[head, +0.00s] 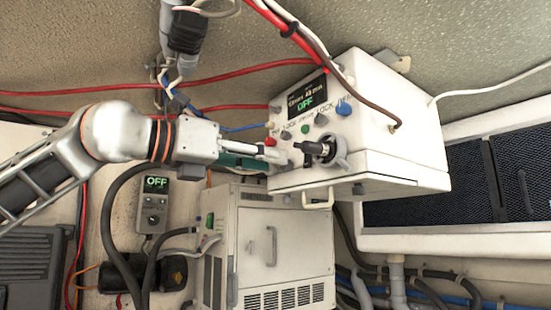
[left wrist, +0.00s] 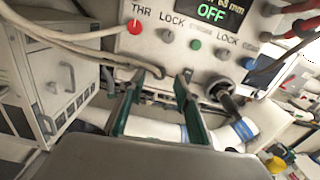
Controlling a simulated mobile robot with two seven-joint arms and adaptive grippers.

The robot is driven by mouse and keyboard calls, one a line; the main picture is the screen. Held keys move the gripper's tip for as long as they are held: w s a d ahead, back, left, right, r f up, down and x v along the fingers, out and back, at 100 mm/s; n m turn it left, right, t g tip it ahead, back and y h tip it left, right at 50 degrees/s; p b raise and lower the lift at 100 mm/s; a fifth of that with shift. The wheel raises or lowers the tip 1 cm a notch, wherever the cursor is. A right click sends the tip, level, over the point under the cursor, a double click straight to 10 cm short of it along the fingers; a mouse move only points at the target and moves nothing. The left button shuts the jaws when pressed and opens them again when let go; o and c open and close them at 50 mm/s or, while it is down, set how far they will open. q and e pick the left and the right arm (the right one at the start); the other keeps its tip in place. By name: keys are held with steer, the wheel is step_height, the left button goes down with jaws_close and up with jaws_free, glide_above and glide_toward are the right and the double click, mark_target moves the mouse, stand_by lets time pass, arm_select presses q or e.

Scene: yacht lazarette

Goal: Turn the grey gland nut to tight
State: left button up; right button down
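The grey gland nut (head: 342,155) is a ring with lobes on the lower front of the white control box (head: 385,125), with a black fitting at its middle. In the left wrist view the nut (left wrist: 221,87) lies right of my fingers, partly hidden by the black part. My left gripper (head: 285,153) reaches in from the left, its tips close to the box front, just left of the black fitting. In the left wrist view its two fingers (left wrist: 163,74) stand apart with nothing between them. They appear clear of the nut. My right gripper is not in view.
The box has a display reading OFF (head: 306,97), a red button (head: 271,142), a blue knob (head: 344,108) and other buttons. A white cabinet (head: 285,245) stands below. Red, white and brown cables cross above and beside the box. A dark vent panel (head: 450,185) lies right.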

arm_select(q)
steer(key=shift+p+x, duration=0.3)
steer(key=shift+x, duration=1.15)
jaws_close()
steer(key=shift+m, duration=0.4)
steer(key=shift+s+d+f+m+p, duration=0.1)
steer(key=shift+m+p, duration=1.3)
steer(key=shift+m, duration=6.2)
